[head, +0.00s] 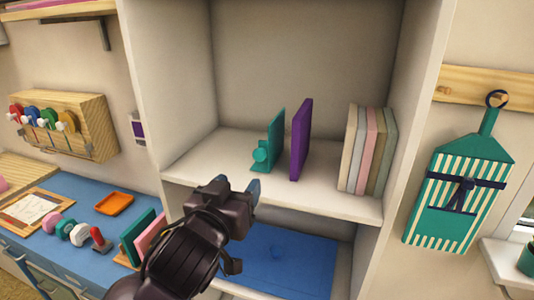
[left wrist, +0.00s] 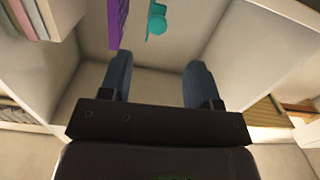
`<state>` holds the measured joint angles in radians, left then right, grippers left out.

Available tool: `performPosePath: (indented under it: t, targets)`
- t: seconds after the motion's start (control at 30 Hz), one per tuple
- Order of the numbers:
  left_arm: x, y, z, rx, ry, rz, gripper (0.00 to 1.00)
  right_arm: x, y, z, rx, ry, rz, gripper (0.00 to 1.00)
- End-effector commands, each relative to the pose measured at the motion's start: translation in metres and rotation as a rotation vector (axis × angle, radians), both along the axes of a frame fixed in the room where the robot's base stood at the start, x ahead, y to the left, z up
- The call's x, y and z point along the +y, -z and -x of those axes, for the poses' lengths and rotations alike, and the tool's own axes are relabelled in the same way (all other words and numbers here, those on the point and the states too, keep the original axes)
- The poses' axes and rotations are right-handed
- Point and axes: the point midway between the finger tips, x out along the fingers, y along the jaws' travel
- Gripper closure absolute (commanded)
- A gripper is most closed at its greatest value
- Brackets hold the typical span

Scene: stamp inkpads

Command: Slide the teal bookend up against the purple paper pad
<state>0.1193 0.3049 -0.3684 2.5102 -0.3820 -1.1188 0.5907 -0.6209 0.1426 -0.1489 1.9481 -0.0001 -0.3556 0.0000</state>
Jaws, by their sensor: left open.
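The teal bookend (head: 275,138) stands upright on the white shelf (head: 225,145), with a round knob low on its left side. The purple paper pad (head: 301,140) stands upright to its right, with a narrow gap between them. In the left wrist view, the bookend (left wrist: 157,20) and the pad (left wrist: 118,22) show at the top edge, partly cut off and apart. My left gripper (head: 238,185) is open and empty in front of the shelf's front edge, below and left of the bookend. Its two fingers (left wrist: 158,72) have nothing between them. My right gripper is not in view.
A row of several upright books (head: 367,150) stands at the shelf's right end. Cabinet side walls close both sides. The shelf left of the bookend is clear. A blue mat (head: 290,262) lies on the compartment below, and a blue desk (head: 90,262) stands at the left.

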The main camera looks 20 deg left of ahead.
Motion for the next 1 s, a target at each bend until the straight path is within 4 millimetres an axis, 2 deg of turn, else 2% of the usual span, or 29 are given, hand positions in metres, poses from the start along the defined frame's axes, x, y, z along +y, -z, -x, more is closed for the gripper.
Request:
performPosePath:
  t: [0.27,0.67,0.8,1.0]
  targets:
    - [-0.004,-0.005,-0.004,-0.037,0.024,-0.063,0.43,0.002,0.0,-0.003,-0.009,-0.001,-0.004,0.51]
    - [-0.004,-0.005,-0.028,-0.037,0.02,-0.066,0.43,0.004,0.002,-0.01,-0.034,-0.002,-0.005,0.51]
    - [-0.005,-0.007,-0.054,-0.033,0.019,-0.062,0.43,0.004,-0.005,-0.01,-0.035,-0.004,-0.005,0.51]
    - [-0.006,-0.006,-0.085,-0.032,0.018,-0.06,0.43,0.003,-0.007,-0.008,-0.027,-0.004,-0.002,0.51]
